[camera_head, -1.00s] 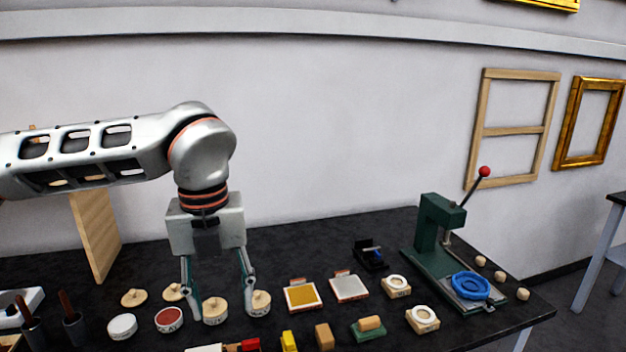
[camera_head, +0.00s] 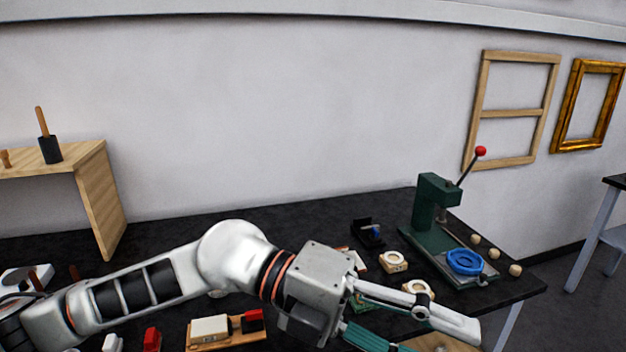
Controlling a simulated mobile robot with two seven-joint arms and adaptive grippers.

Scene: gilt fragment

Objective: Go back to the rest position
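My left arm comes in from the left, low over the dark table (camera_head: 165,220). My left gripper (camera_head: 435,340) points to the right near the bottom edge. Its two fingers are spread apart, and the lower one runs out of the picture. I see nothing clamped between them; a light wooden piece (camera_head: 445,344) shows below and beyond the fingers, and I cannot tell how far under them it lies. My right gripper is not in view.
A green press (camera_head: 432,205) with a red-knobbed lever and a blue ring (camera_head: 465,262) stands at the right. A wooden shelf (camera_head: 92,185) is at the left. A wooden tray (camera_head: 228,340) with blocks lies in front. My arm hides several table items.

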